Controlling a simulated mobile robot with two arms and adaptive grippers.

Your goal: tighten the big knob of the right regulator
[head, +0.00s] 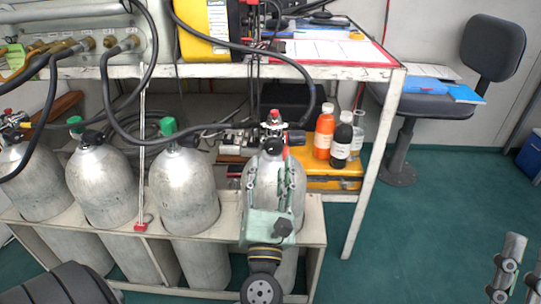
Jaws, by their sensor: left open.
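The right regulator (274,128) sits on top of the rightmost grey cylinder (271,165), with a red knob (273,114) at its top and dark side fittings. I cannot tell for certain which part is its big knob. My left gripper (270,172) comes up from the bottom middle in front of that cylinder. Its two fingers are spread and point up, with the tips below the regulator. I see nothing between them; whether they touch the cylinder is unclear. Part of what looks like my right gripper (518,265) shows at the lower right edge, cut off.
Several cylinders (183,190) stand in a white rack (140,232). Black hoses (105,100) loop across the upper left. Orange and black bottles (324,135) stand on a yellow case (330,177) right of the regulator.

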